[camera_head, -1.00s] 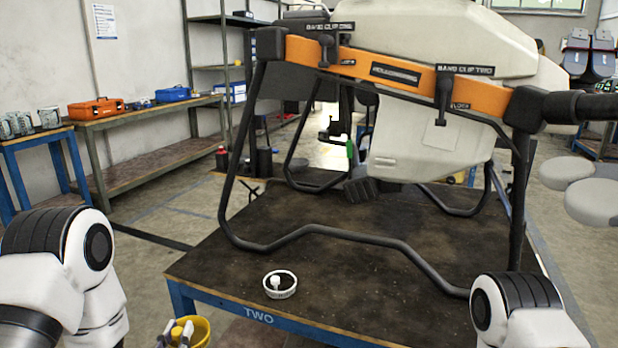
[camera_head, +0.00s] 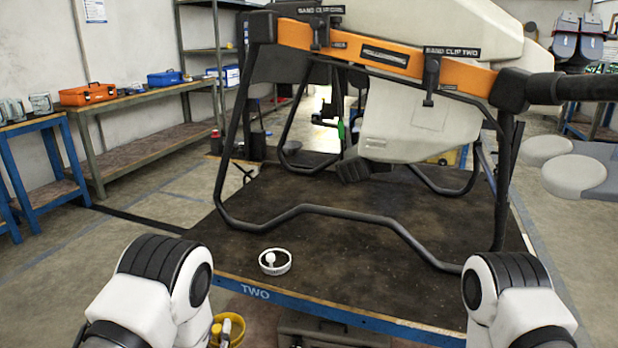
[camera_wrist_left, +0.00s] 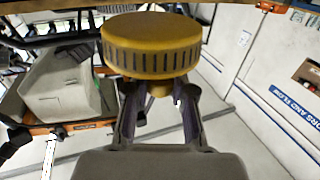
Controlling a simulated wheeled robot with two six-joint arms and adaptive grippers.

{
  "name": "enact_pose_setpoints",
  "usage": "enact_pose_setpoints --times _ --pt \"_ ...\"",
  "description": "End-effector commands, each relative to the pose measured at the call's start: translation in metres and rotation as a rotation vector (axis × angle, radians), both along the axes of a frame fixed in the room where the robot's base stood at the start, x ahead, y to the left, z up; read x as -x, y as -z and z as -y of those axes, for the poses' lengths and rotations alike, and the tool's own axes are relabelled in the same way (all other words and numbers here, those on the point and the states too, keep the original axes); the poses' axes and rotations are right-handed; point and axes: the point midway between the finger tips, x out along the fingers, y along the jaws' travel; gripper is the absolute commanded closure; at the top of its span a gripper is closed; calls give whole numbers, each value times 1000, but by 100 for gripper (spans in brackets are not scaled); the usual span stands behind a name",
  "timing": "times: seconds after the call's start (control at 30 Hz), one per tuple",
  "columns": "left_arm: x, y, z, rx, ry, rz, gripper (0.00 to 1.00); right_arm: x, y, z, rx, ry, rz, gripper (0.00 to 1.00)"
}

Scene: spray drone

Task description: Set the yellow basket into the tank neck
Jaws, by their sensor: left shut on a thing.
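The yellow basket (camera_wrist_left: 152,45) fills the top middle of the left wrist view, a round drum with dark slots around its side. My left gripper (camera_wrist_left: 160,98) is shut on its short central stem. In the head view the basket (camera_head: 237,322) shows low down, in front of the table edge, partly cut off, with my left gripper (camera_head: 222,328) at it. The drone's pale tank (camera_head: 415,120) hangs in its frame over the table, apart from the basket. I cannot make out the tank neck. My right gripper is out of view.
The table (camera_head: 340,225) bears the drone's black landing legs (camera_head: 310,207). The orange band (camera_head: 385,55) crosses the drone. A bench with toolboxes (camera_head: 165,78) stands at the left.

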Motion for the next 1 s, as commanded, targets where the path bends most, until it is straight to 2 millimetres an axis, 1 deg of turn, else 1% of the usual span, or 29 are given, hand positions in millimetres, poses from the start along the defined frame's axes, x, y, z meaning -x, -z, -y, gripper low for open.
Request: enact_pose_setpoints --times 0.03,0.17,0.27,0.37,0.5,0.6,0.73,0.77,0.9,1.0 --pt "0 -16 0 0 1 1 100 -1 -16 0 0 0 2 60" --pt "0 -41 0 0 1 1 100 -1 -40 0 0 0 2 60" --pt "0 -64 0 0 1 1 100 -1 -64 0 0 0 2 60" --pt "0 -93 0 0 1 1 100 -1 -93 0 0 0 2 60" --pt "0 -139 0 0 1 1 100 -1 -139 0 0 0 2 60" --pt "0 -161 0 -1 1 1 100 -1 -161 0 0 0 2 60" --pt "3 -170 0 -1 2 -1 100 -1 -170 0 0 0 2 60" --pt "7 -172 0 0 2 -2 100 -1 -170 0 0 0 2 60" --pt "37 -184 1 -2 3 -3 100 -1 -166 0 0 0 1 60" --pt "44 -188 0 -1 1 1 100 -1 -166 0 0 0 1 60"
